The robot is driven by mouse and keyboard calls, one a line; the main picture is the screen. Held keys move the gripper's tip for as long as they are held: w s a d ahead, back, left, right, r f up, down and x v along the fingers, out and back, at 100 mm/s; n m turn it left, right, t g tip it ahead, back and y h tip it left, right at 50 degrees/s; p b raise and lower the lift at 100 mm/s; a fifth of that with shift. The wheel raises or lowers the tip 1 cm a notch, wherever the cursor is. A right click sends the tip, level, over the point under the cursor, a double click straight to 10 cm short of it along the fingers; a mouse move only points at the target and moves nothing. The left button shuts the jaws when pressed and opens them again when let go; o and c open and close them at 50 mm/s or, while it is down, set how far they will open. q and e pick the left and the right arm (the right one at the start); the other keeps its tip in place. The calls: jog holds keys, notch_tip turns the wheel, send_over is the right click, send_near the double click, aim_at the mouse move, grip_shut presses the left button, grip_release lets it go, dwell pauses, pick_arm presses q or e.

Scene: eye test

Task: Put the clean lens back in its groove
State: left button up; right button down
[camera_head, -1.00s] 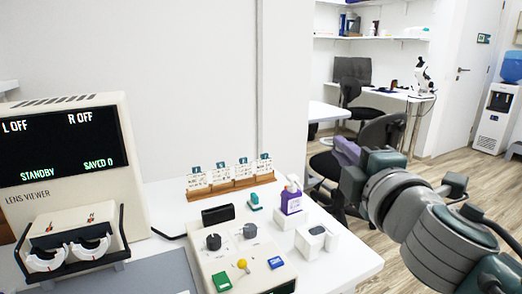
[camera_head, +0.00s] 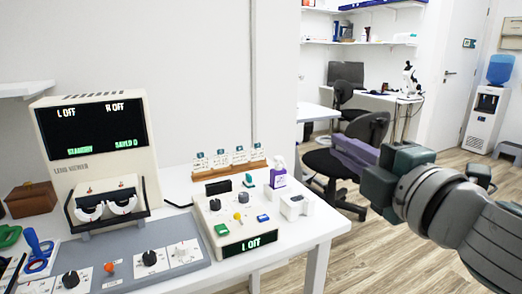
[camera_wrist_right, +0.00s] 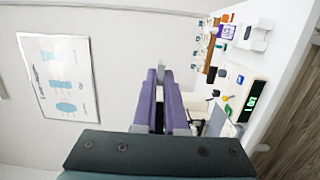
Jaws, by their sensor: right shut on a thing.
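My right gripper (camera_head: 352,155), with purple fingers, is at the right, in the air beyond the table's right edge. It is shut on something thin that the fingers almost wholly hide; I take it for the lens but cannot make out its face. In the right wrist view the fingers (camera_wrist_right: 160,103) stand close together with a narrow dark gap. A wooden rack (camera_head: 232,172) with several small labelled cards stands at the back of the white table, left of and apart from the gripper. Its grooves are too small to make out. My left gripper is not in view.
The lens viewer (camera_head: 97,150) stands at the left, its screen reading standby. A control box (camera_head: 237,222), a purple bottle (camera_head: 278,177) and a white box (camera_head: 296,206) stand near the rack. An office chair (camera_head: 340,165) is behind the right gripper. A wall poster (camera_wrist_right: 64,80) shows.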

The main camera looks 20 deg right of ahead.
jog(key=s+a+r+n+g+y, duration=0.4)
jog(key=s+a+r+n+y, duration=0.1)
jog(key=s+r+n+y, duration=0.1)
jog(key=s+a+r+n+g+y, duration=0.4)
jog(key=s+r+n+y, duration=0.2)
jog(key=s+y, duration=0.3)
jog(key=shift+a+r+y, duration=0.15)
jog(key=shift+a+y, duration=0.2)
jog(key=shift+y, duration=0.25)
